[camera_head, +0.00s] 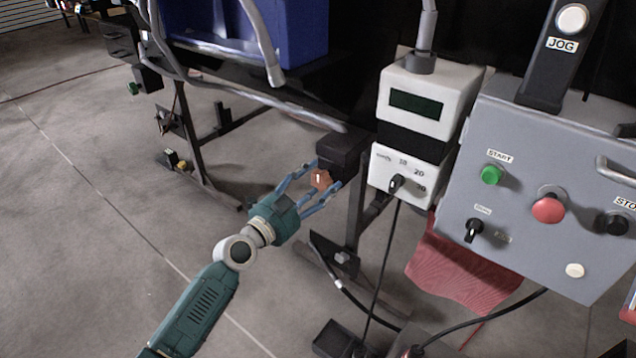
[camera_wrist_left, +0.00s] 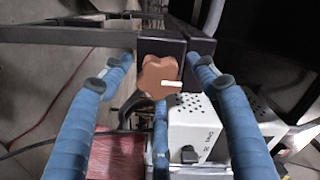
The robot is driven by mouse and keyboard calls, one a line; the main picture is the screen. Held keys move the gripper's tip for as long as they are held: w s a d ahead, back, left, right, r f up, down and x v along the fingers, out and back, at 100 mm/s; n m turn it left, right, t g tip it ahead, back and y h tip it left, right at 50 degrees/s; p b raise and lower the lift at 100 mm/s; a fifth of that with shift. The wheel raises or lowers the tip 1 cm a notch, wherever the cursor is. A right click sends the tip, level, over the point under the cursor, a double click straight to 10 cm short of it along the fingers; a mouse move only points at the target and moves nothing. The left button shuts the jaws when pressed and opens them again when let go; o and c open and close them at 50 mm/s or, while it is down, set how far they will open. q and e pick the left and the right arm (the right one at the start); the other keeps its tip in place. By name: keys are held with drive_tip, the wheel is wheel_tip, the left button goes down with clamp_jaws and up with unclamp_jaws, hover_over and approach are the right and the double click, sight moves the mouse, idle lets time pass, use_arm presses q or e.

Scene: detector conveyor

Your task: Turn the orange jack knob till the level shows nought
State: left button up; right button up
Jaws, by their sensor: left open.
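The orange jack knob (camera_head: 321,179) sticks out from a dark block (camera_head: 342,151) at the end of the conveyor frame. My left gripper (camera_head: 322,186) is open, with its blue fingers on either side of the knob. In the left wrist view the lobed knob (camera_wrist_left: 159,77) with a pale mark shows between the spread fingers (camera_wrist_left: 158,80); I cannot tell whether any finger touches it. A white box with a dark display (camera_head: 416,105) stands right of the knob; no figure can be read on it. My right gripper is not in view.
Below the display is a white panel with a black dial (camera_head: 397,184). A grey control panel (camera_head: 540,190) with a green start button (camera_head: 491,175) and a red button (camera_head: 548,208) stands at the right. A red cloth (camera_head: 462,272) hangs below. Cables run underneath. The floor at left is open.

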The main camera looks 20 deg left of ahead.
use_arm(q)
drive_tip(key=c, duration=1.1)
drive_tip(key=shift+c, duration=0.2)
drive_tip(key=shift+r+n, duration=0.1)
drive_tip(key=shift+n, duration=0.6)
